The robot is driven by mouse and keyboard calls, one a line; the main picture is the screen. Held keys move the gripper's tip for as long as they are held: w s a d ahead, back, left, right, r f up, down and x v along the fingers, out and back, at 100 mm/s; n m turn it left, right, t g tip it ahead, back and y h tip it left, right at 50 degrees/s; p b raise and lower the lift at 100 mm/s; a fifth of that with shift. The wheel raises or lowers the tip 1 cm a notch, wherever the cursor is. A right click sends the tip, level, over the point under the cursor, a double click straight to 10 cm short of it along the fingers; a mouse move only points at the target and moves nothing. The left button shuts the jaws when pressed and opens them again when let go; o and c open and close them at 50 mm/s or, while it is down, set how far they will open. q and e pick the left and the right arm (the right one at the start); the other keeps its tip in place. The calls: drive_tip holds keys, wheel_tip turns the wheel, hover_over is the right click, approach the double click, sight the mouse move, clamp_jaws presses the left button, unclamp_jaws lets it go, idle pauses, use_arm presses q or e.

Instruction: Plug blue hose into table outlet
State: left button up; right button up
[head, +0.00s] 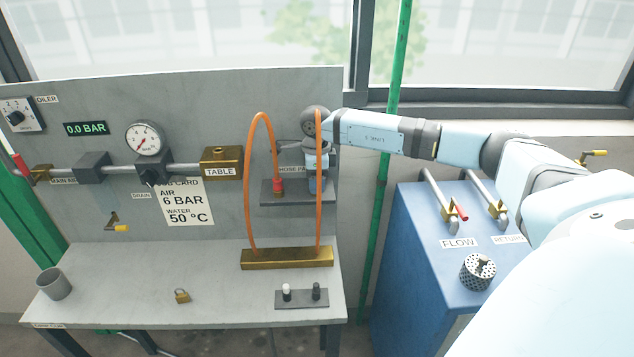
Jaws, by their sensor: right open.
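The brass outlet block labelled TABLE (221,172) sits on the grey back panel at the end of the pipe, left of centre. Two orange hoses rise from the brass bar on the bench. One (251,170) arches over to a red end (278,185) on the parking shelf. The other (318,225) rises beside my right gripper, and a blue part (316,185), apparently its end, shows at the shelf under the gripper. My right gripper (317,168) points down over this blue part, its jaws open; the hose and arm partly hide them. My left gripper is out of view.
The brass bar (287,259) lies on the grey bench (140,290). The parking shelf (262,196) juts from the panel. A grey cup (54,284), a padlock (182,296) and a small switch plate (301,299) are on the bench. A blue cabinet (410,270) stands right.

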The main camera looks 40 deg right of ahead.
idle(0.4)
clamp_jaws()
drive_tip(key=shift+r, duration=0.15)
drive_tip(key=shift+r+p, duration=0.35)
drive_tip(key=shift+r, duration=0.35)
drive_tip(key=shift+r+p, duration=1.15)
drive_tip(key=shift+r, duration=1.05)
